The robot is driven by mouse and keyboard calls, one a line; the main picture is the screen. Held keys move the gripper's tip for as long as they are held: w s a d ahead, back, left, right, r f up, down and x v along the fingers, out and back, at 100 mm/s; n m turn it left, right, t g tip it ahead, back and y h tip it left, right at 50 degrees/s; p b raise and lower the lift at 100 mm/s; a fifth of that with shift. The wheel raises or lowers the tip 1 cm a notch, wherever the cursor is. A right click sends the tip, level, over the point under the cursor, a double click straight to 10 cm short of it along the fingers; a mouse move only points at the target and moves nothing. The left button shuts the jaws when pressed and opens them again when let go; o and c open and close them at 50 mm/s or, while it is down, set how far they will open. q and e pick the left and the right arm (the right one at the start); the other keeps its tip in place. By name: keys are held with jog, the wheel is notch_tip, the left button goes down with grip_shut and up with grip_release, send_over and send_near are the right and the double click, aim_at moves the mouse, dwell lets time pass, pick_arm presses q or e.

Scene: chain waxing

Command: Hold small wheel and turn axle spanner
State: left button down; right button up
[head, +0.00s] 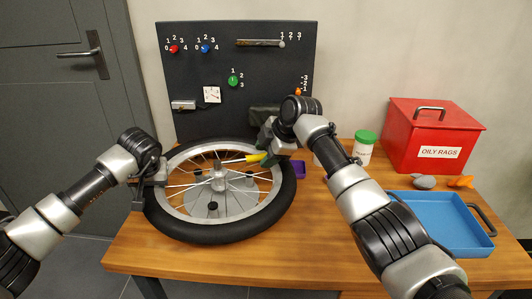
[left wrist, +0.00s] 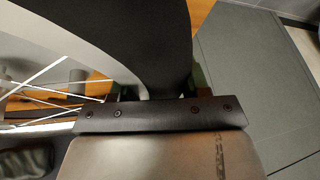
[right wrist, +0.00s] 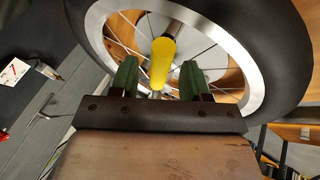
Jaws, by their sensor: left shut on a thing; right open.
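The small wheel (head: 173,224) lies flat on the wooden table, with a black tyre, silver rim and spokes. My left gripper (head: 150,178) is shut on the tyre and rim at the wheel's left side; the tyre also fills much of the left wrist view (left wrist: 140,25). The axle spanner (head: 252,158) has a yellow handle that points from the hub toward my right gripper. In the right wrist view the yellow handle (right wrist: 162,62) stands between the two green fingers of my right gripper (right wrist: 156,80). Those fingers are open, with a gap on each side of the handle.
A dark pegboard (head: 240,60) with coloured knobs stands behind the wheel. A green-lidded jar (head: 364,150), a red oily rags box (head: 436,130) and a blue tray (head: 440,225) are on the right. The table front (head: 220,262) is clear.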

jog(key=shift+c, duration=0.3)
grip_shut()
jog(key=shift+w, duration=0.1)
jog(key=shift+w+r, duration=0.2)
jog(key=shift+w, duration=0.2)
jog(key=shift+w+a+n, duration=0.1)
jog(key=shift+w+n, duration=0.2)
jog(key=shift+n, duration=0.2)
jog(key=shift+a+f+g, duration=0.1)
jog(key=shift+g, duration=0.2)
jog(key=shift+n, duration=0.3)
